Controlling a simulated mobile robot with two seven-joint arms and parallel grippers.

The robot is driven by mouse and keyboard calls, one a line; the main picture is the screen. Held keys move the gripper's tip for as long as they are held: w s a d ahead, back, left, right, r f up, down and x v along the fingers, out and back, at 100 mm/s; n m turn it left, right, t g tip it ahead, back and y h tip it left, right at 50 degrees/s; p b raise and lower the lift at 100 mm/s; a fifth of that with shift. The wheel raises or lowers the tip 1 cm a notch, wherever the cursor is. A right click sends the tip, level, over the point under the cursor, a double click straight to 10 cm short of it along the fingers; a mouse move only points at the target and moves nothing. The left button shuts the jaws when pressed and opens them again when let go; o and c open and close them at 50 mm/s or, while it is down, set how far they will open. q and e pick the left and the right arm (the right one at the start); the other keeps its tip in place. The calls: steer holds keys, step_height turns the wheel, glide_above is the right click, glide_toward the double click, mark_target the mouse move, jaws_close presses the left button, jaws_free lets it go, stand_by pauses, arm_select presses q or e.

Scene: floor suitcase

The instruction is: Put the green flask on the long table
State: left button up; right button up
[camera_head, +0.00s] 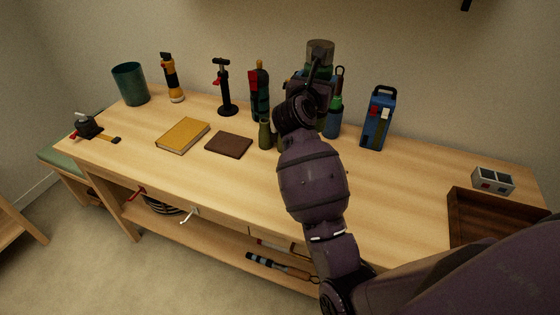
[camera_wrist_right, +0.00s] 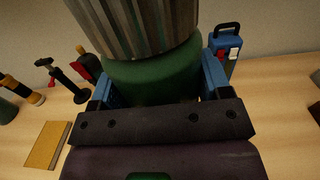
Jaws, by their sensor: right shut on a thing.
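The green flask has a ribbed grey cap and shows at the back of the long table (camera_head: 400,190) in the head view (camera_head: 319,67). In the right wrist view it is large and close (camera_wrist_right: 150,82), with its cap cut off by the top edge. My right gripper (camera_head: 310,88) is shut on the flask, with one blue finger on each side of the green body (camera_wrist_right: 160,88). The flask's base is hidden behind my gripper and wrist, so I cannot tell whether it touches the tabletop. My left gripper is not in view.
Close to the gripper stand a black and red bottle (camera_head: 260,92), a blue-bodied bottle (camera_head: 333,118) and an olive bottle (camera_head: 265,135). A blue box with a handle (camera_head: 378,118) stands to the right. A yellow book (camera_head: 183,135) and brown book (camera_head: 228,145) lie left. A wooden tray (camera_head: 490,215) is front right.

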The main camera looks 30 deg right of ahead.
step_height(320, 180, down, 22)
steer(key=b, duration=0.5)
steer(key=shift+s+a+r, duration=0.2)
steer(key=shift+s+a, duration=0.15)
steer(key=shift+a, duration=0.05)
steer(key=o, duration=1.1)
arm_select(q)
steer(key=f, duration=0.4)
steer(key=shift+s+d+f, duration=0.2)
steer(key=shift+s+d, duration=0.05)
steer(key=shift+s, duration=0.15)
arm_select(e)
steer(key=shift+o, duration=0.5)
